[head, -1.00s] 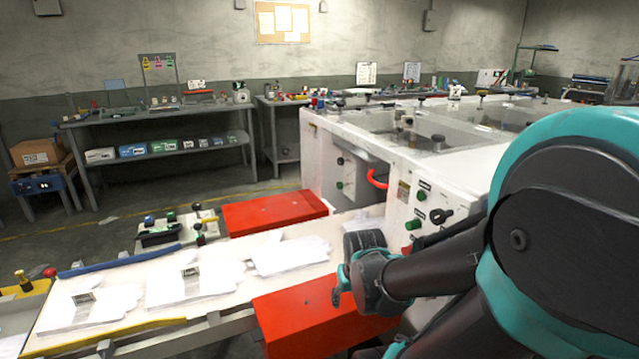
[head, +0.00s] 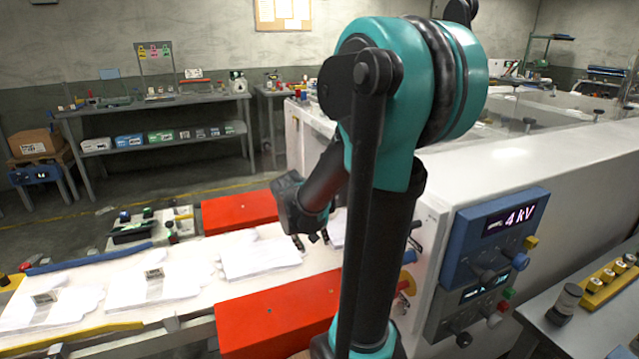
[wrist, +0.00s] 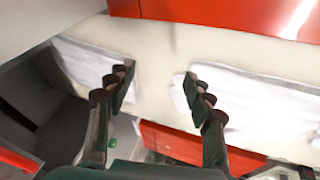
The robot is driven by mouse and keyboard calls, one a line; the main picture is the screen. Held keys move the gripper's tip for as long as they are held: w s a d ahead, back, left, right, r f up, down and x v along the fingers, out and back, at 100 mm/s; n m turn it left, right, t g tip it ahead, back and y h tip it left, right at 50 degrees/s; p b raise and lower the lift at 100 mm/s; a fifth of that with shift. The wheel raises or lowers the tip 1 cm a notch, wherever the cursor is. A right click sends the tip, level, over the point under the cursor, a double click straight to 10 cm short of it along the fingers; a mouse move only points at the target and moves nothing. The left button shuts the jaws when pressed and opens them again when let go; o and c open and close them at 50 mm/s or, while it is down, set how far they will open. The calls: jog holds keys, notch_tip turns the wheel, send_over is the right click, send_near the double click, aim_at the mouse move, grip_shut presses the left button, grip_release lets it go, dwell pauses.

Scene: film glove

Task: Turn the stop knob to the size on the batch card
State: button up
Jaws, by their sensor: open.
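My gripper (head: 312,238) hangs over the pale conveyor belt, open with nothing between its fingers. In the wrist view its two fingers (wrist: 158,80) are spread apart above the belt. A blue control panel (head: 468,245) on the white machine's end reads "4 kV" and has dark knobs (head: 485,272) under the display. A grey panel (head: 440,318) below it has a second display, too small to read, and more knobs (head: 463,340). I cannot tell which knob is the stop knob. No batch card can be made out. My gripper is apart from both panels, to their left.
White film gloves (head: 258,256) lie flat on the belt (head: 200,318). Red covers (head: 275,315) and (head: 238,212) flank it. A side table (head: 590,325) with a dark jar (head: 565,303) and a yellow rack (head: 610,285) stands right. My arm hides part of the machine.

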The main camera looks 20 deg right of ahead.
jog(key=w+d+r+m+g+h, duration=0.1)
jog(key=w+d+m+h, duration=0.2)
jog(key=w, duration=1)
jog(key=w+d+r+m+h, duration=0.15)
jog(key=w+h, duration=0.25)
jog(key=w, duration=0.9)
jog(key=w+a+f+m+h, duration=0.1)
jog(key=w+h, duration=0.1)
jog(key=w, duration=0.2)
jog(key=w+a+f+m+h, duration=0.1)
jog(key=w+f+m+h, duration=0.1)
jog(key=w, duration=0.2)
jog(key=w+a+f+m+g+h, duration=0.1)
jog(key=w+m+h, duration=0.1)
jog(key=w+h, duration=0.1)
jog(key=shift+w+f, duration=0.35)
jog(key=shift+w, duration=0.3)
jog(key=d, duration=1.7)
jog(key=shift+w+d, duration=0.1)
jog(key=shift+w, duration=0.3)
jog(key=shift+c, duration=0.5)
jog(key=c, duration=1.1)
